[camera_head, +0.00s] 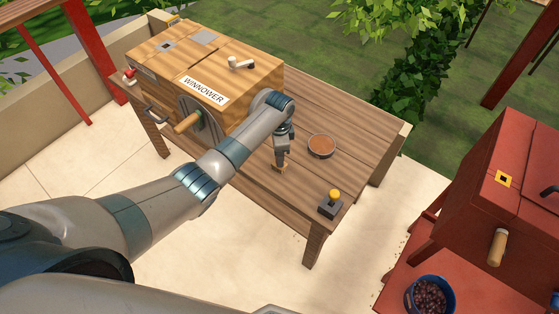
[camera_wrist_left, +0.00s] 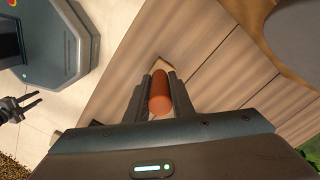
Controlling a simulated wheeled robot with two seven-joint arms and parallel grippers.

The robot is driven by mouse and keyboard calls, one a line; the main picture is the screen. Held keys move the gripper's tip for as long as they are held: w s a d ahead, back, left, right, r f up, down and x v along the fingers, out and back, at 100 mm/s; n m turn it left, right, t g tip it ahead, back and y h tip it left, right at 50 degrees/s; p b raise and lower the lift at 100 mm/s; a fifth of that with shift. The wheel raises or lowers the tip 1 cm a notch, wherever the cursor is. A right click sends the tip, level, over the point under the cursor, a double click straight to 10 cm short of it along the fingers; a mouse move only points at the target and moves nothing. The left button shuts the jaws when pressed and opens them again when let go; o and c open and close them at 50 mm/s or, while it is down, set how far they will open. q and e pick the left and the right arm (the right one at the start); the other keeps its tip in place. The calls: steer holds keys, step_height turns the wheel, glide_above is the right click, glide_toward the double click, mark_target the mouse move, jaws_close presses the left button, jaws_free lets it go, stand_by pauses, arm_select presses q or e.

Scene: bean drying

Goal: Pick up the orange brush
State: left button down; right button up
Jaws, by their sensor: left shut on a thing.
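The orange brush (camera_wrist_left: 160,92) is between the two fingers of my left gripper (camera_wrist_left: 158,95) in the left wrist view. Its rounded orange handle points toward the camera, and a tan part shows beyond it near the wooden table (camera_wrist_left: 120,85). My left gripper (camera_head: 281,165) points down over the table's front part in the head view, shut on the brush. The arm and fingers mostly hide the brush there. I cannot tell whether it touches the table. My right gripper (camera_wrist_left: 22,107) shows small at the left edge of the wrist view, its fingers apart and empty.
A wooden winnower box (camera_head: 190,75) with a crank stands on the table's left. A brown round bowl (camera_head: 321,146) and a joystick box with a yellow knob (camera_head: 331,204) lie right of my gripper. A red machine (camera_head: 500,190) and blue bean bucket (camera_head: 431,297) are at far right.

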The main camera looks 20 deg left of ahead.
arm_select(q)
steer(key=shift+r, duration=0.15)
steer(key=shift+r, duration=0.5)
steer(key=r, duration=0.1)
steer(key=d+r+b, duration=0.1)
steer(key=r, duration=0.1)
steer(key=shift+d+r+b, duration=0.1)
steer(key=shift+b, duration=0.2)
steer(key=s+d+r+b, duration=0.1)
steer(key=d+r+b, duration=0.1)
steer(key=d+r, duration=0.4)
steer(key=shift+d+r+b, duration=0.25)
steer(key=shift+d+b, duration=0.15)
steer(key=shift+d, duration=1.8)
